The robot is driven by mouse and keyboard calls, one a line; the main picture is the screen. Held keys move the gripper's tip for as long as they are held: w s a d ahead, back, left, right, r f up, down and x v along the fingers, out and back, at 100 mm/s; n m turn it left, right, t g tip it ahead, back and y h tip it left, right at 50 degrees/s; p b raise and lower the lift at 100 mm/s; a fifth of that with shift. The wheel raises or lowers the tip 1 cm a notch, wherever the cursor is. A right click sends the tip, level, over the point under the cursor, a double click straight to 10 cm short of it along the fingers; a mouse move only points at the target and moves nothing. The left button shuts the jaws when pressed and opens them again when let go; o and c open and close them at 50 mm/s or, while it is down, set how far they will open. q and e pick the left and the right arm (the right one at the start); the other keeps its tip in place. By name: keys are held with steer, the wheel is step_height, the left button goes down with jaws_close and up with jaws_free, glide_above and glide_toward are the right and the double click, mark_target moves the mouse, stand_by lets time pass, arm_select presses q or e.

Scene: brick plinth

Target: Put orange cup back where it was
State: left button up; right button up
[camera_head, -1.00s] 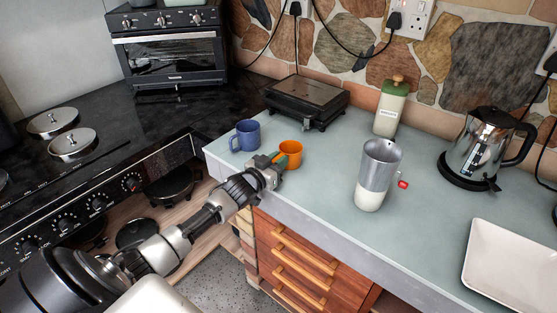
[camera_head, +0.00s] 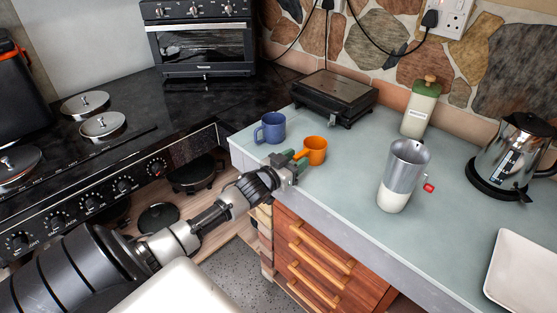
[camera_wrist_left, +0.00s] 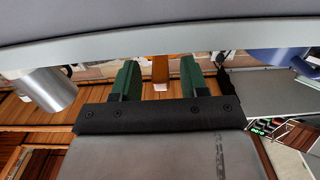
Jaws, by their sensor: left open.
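The orange cup (camera_head: 317,151) stands upright on the grey-green counter, near its left front edge. Its handle points left toward my left gripper (camera_head: 291,162). That gripper is open, with its jaws at the handle, at the counter's front edge. In the left wrist view an orange strip, the handle (camera_wrist_left: 160,69), shows between the two green fingers, with gaps on both sides. The rest of the cup is mostly hidden there. My right gripper is out of view.
A blue mug (camera_head: 270,128) stands close behind and left of the orange cup. A silver and white cup (camera_head: 402,178) stands to the right, with clear counter between. A black grill (camera_head: 335,95) is behind. A kettle (camera_head: 512,155) and white tray (camera_head: 523,270) are farther right.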

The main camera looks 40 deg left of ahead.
arm_select(q)
steer(key=s, duration=0.9)
steer(key=shift+a+b, duration=0.35)
steer(key=s+f+n+g+y, duration=0.1)
steer(key=s+f+g, duration=0.35)
steer(key=f, duration=1.05)
steer(key=s+f+g+y, duration=0.1)
steer(key=s+f+g, duration=0.35)
steer(key=f, duration=1.05)
steer(key=s+d+f+m+g, duration=0.1)
steer(key=s+d+f, duration=0.4)
steer(key=s, duration=0.5)
steer(key=s+d+f+m+g, duration=0.1)
steer(key=s+d+f+g, duration=0.3)
steer(key=s+f, duration=0.4)
steer(key=s+d+f+g, duration=0.3)
steer(key=s+d+f, duration=0.4)
steer(key=s, duration=0.7)
steer(key=shift+f+m+h, duration=0.15)
steer(key=shift+m+h, duration=0.25)
